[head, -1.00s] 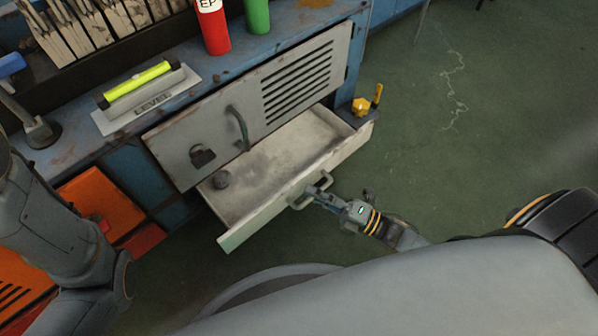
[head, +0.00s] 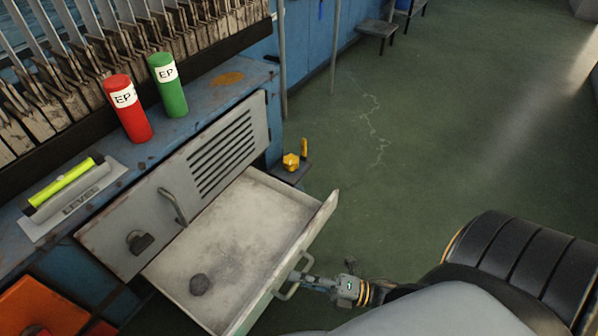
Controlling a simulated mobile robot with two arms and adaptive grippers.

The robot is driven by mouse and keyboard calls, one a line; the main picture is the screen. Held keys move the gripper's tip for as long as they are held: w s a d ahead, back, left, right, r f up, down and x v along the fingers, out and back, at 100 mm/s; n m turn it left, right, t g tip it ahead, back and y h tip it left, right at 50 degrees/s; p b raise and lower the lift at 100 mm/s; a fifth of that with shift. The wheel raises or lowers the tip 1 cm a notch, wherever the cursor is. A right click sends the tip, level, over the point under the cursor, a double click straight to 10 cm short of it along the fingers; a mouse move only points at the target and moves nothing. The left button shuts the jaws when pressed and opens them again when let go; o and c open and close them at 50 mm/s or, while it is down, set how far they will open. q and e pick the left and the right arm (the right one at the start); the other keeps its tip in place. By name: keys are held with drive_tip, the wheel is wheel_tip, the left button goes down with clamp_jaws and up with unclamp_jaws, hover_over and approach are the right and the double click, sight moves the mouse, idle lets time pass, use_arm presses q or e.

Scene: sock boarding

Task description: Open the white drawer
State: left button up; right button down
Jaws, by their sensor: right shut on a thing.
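The white drawer (head: 238,232) stands well out from the blue workbench, below a worn white panel with slots. Its inside is in plain view, with a small dark round lump (head: 199,284) on its floor. My right gripper (head: 306,281) is shut on the drawer handle (head: 289,284) at the middle of the drawer's front. My left gripper is out of view.
On the bench (head: 190,108) stand a red cylinder (head: 127,108), a green cylinder (head: 168,86) and a yellow level (head: 62,182). A row of levers rises behind them. A yellow object (head: 291,162) sits beyond the drawer. The green floor (head: 400,150) to the right is clear.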

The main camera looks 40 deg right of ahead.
drive_tip(key=c, duration=1.4)
unclamp_jaws()
drive_tip(key=v, duration=1.2)
drive_tip(key=shift+f, duration=0.1)
